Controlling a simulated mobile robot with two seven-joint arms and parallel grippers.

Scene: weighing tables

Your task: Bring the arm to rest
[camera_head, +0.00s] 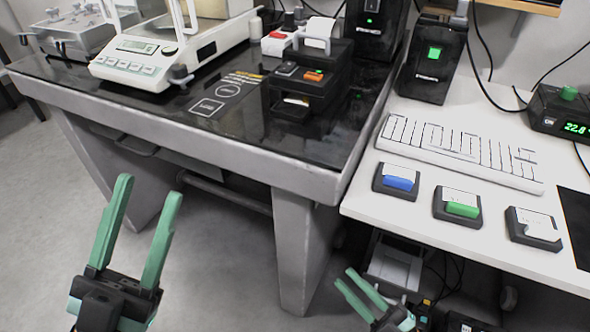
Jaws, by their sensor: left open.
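My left gripper (149,187) is at the lower left of the head view, in front of the dark-topped weighing table (235,125). My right gripper (345,276) is at the bottom, right of centre, in front of the white table (450,226). Its green fingers point up and to the left, with a gap and nothing seen between them. Both grippers appear clear of the tables. The rest of both arms is out of the picture.
A balance (135,60) and a black device (312,78) stand on the dark table. A keyboard (460,150) and blue (398,183), green (462,209) and white (540,230) button boxes are on the white table. The grey floor (225,270) between the grippers is clear.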

